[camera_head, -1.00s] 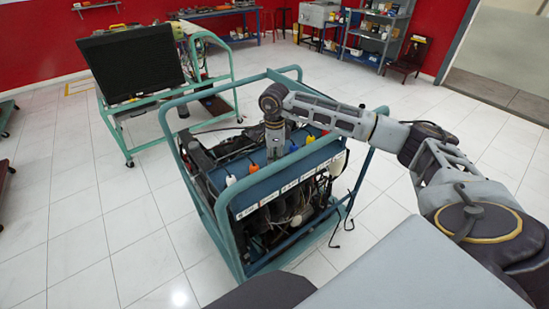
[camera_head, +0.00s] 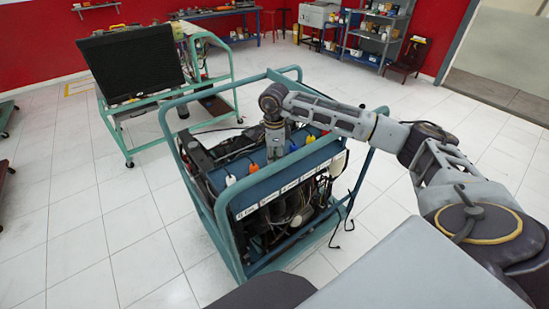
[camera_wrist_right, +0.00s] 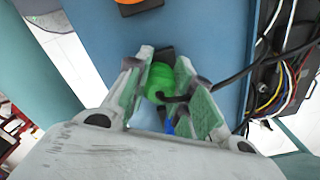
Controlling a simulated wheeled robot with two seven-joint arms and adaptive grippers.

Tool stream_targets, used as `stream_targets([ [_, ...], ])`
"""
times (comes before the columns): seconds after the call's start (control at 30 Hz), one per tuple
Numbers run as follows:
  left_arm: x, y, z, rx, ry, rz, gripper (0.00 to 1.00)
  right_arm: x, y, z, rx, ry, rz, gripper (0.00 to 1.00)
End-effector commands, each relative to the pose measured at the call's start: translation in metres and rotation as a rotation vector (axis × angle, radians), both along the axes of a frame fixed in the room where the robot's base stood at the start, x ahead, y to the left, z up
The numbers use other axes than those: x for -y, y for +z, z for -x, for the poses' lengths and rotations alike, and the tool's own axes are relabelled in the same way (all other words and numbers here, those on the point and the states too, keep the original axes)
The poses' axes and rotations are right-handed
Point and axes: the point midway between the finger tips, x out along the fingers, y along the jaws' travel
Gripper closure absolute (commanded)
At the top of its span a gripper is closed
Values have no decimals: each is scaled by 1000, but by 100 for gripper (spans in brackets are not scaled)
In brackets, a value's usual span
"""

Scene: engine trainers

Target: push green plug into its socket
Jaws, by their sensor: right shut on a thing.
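The green plug (camera_wrist_right: 160,80) sits between the finger pads of my right gripper (camera_wrist_right: 168,92) in the right wrist view. The gripper is shut on it. A dark socket piece (camera_wrist_right: 168,55) shows just beyond the plug, over the blue panel (camera_wrist_right: 200,28). I cannot tell how deep the plug sits in it. In the head view my right gripper (camera_head: 276,150) points down at the blue top panel (camera_head: 262,190) of the engine trainer, and the green plug is hidden there. My left gripper is not in view.
The teal frame (camera_head: 222,235) surrounds the engine. Loose cables (camera_wrist_right: 258,70) run beside the gripper. Another trainer (camera_head: 135,65) stands behind, with open floor around.

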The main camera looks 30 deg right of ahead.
Motion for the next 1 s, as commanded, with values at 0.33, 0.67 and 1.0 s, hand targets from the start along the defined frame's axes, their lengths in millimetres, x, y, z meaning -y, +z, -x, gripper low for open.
stream_targets([
  [0.33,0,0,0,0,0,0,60,0,0,0,0,0,0,97],
  [0.67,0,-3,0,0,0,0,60,0,-3,0,0,0,0,97],
  [1.0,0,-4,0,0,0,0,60,0,-5,0,0,0,0,97],
])
